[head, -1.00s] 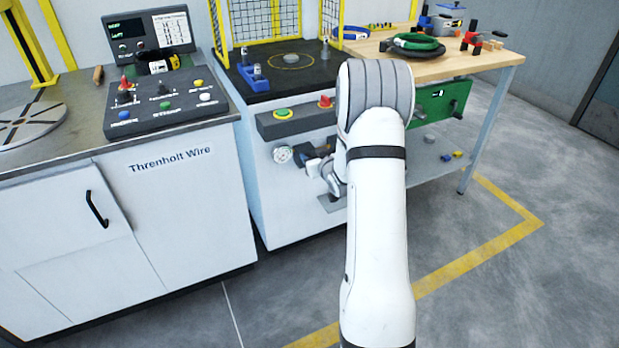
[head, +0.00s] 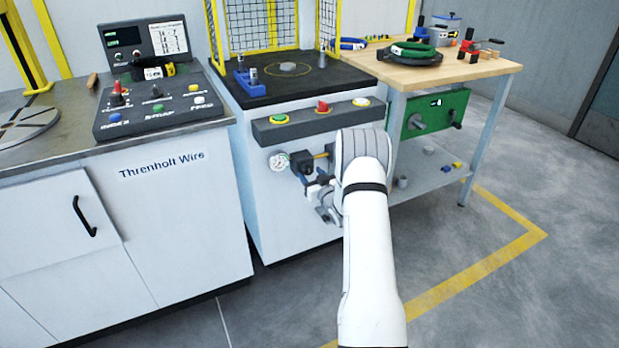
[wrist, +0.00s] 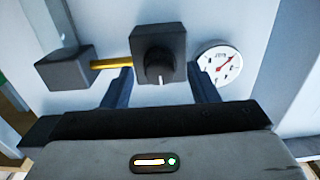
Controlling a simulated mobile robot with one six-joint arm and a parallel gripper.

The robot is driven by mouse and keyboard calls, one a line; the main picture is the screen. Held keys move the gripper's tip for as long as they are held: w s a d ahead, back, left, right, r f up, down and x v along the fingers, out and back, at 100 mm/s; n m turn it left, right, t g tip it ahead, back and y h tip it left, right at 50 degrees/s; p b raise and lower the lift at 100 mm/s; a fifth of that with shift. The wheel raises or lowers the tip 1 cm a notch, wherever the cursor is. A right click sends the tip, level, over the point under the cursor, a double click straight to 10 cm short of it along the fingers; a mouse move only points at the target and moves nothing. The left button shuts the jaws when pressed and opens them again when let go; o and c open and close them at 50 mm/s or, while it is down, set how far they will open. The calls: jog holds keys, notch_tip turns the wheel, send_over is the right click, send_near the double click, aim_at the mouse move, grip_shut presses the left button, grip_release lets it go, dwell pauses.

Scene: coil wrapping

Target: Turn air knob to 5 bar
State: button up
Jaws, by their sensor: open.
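The air knob (wrist: 160,72) is a dark round knob with a white mark, on the black regulator block (wrist: 158,42). In the head view the regulator (head: 301,163) sits on the front of the white machine cabinet, partly behind my gripper. The round white gauge (wrist: 220,64) is beside it; it also shows in the head view (head: 280,161). In the upside-down wrist view its red needle points to the upper right; the numbers are too small to read. My gripper (wrist: 161,76) is open, one finger each side of the knob, with visible gaps. Finger depth relative to it is unclear.
A brass pipe (wrist: 110,64) joins the regulator to a dark block (wrist: 65,68). A wooden bench (head: 470,66) stands to the right. The floor in front is open.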

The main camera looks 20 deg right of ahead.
jog(key=shift+w, duration=0.2)
jog(key=c, duration=0.9)
jog(key=shift+a, duration=0.4)
jog(key=shift+c, duration=0.3)
jog(key=shift+d, duration=0.25)
